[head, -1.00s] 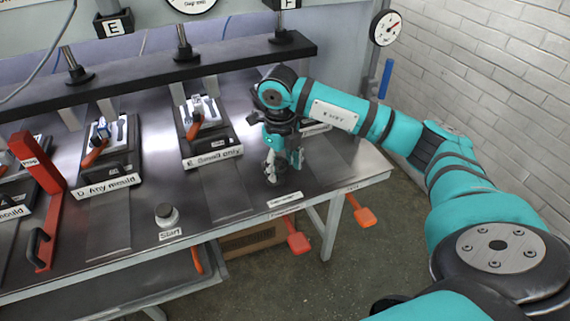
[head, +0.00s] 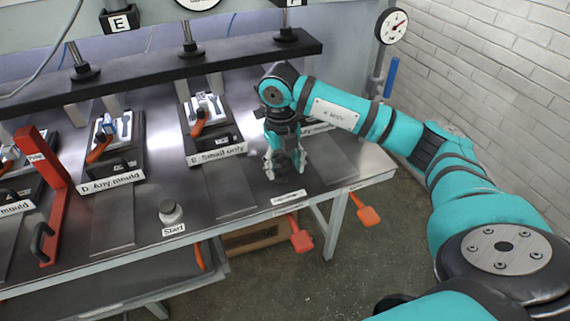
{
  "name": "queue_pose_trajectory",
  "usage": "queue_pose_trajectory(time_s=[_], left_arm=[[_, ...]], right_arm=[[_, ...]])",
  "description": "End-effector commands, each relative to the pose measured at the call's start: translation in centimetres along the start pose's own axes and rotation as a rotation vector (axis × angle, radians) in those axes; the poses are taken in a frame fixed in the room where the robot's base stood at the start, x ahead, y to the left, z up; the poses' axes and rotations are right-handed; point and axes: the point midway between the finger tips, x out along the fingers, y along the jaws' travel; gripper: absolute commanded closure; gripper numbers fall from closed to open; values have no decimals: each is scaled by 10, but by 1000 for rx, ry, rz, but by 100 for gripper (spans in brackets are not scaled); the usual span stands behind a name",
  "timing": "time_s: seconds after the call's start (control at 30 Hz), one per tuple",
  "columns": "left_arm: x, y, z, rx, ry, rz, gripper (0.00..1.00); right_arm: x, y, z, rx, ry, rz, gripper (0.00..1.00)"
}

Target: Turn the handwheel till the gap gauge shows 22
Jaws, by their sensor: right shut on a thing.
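My right gripper (head: 285,168) points down at the front right of the steel bench. Its fingers are shut around a dark round thing (head: 284,160), which looks like the handwheel. The fingers and wrist hide much of it. A label, too small to read surely, lies just in front of it. Another dial (head: 197,3) is cut off by the top edge. I cannot read either value or tell which is the gap gauge. My left gripper is not in view.
Moulding stations marked D (head: 112,182) and E (head: 217,154) hold orange-handled clamps under a black beam (head: 150,76). A Start button (head: 170,211) is at the front edge. A red lever frame (head: 50,195) stands left. Orange pedals (head: 301,238) hang below.

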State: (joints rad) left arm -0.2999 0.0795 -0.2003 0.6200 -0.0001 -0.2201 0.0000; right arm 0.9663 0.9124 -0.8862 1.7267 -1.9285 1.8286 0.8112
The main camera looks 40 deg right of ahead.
Motion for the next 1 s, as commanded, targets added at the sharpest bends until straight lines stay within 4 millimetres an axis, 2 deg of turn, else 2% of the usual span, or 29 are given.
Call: queue_pose_trajectory(time_s=[0.07,0.1,0.23,0.5,0.63,0.77,1.0], left_arm=[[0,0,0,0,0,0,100],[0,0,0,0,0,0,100],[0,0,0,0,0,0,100],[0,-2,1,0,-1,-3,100],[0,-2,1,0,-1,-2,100],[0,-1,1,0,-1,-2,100],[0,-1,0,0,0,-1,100]], right_arm=[[0,4,0,-8,-2,9,77],[0,4,0,-8,-3,9,41],[0,3,0,-6,-4,8,25],[-2,1,1,-3,-4,4,25],[-12,1,2,-2,-7,4,25],[-35,2,2,-3,-9,5,25],[-88,3,2,-5,-8,5,25]])
